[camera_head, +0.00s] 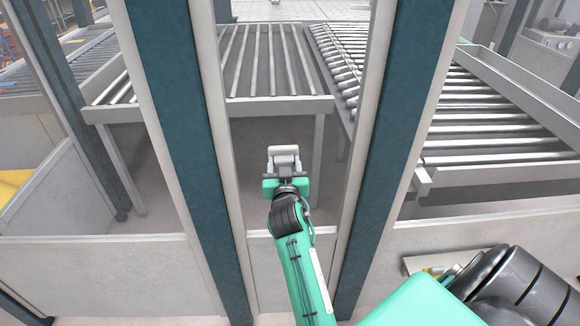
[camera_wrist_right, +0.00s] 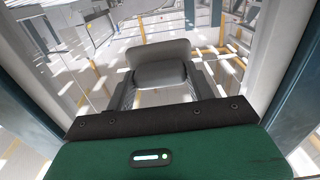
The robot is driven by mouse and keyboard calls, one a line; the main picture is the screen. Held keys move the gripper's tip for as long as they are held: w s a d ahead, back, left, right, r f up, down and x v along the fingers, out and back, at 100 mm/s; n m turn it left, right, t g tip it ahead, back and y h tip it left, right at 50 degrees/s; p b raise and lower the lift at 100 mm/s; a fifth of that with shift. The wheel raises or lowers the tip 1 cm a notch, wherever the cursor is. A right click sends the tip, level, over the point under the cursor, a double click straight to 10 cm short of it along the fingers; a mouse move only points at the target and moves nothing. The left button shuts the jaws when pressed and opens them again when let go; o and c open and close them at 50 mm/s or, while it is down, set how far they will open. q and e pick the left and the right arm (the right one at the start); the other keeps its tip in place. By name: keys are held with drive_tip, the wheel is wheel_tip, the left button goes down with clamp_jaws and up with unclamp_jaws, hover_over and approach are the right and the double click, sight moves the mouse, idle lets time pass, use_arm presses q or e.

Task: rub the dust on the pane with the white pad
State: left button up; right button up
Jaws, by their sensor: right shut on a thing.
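My right gripper (camera_head: 285,172) is in the middle of the head view, at the narrow bay between two dark teal posts. It is shut on the white pad (camera_head: 284,153), which sticks out beyond the fingers. In the right wrist view, the pad (camera_wrist_right: 160,68) looks pale grey and sits between the two dark fingers (camera_wrist_right: 163,92). The clear pane (camera_head: 250,140) fills the bay between pale frame strips. I cannot tell whether the pad touches it. I cannot make out dust on it for certain. My left gripper is not in view.
Dark teal posts (camera_head: 180,110) and (camera_head: 403,120) flank the bay. A pale low panel (camera_head: 110,270) runs along the bottom. Roller conveyors (camera_head: 265,60) and (camera_head: 480,120) stand behind the posts. A small pale ledge (camera_head: 425,264) juts out at the lower right.

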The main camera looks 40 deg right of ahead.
sight(296, 151)
drive_tip(key=shift+a+r+p, duration=0.2)
drive_tip(key=shift+r+p, duration=0.4)
drive_tip(key=shift+r, duration=0.4)
drive_tip(key=shift+s+d+r+p, duration=0.1)
drive_tip(key=shift+s+d+p, duration=0.3)
drive_tip(key=shift+d, duration=0.2)
drive_tip(key=shift+s+d+f+p, duration=0.15)
drive_tip(key=shift+s+d, duration=0.15)
drive_tip(key=shift+d, duration=0.2)
drive_tip(key=shift+s+d+f+p, duration=0.15)
drive_tip(key=shift+s+d, duration=0.1)
drive_tip(key=shift+d, duration=0.25)
drive_tip(key=shift+s+d+r+p, duration=0.1)
drive_tip(key=shift+s+d+p, duration=0.3)
drive_tip(key=shift+d, duration=0.35)
drive_tip(key=shift+s+d+p, duration=0.35)
drive_tip(key=shift+s+d, duration=0.1)
drive_tip(key=shift+d, duration=0.25)
drive_tip(key=shift+s+d+r+p, duration=0.1)
drive_tip(key=shift+s+d+p, duration=0.3)
drive_tip(key=shift+d, duration=0.35)
drive_tip(key=shift+s+d+f, duration=0.15)
drive_tip(key=shift+s+d, duration=0.35)
drive_tip(key=shift+d, duration=0.3)
drive_tip(key=shift+p+v, duration=0.4)
drive_tip(key=shift+v, duration=2.55)
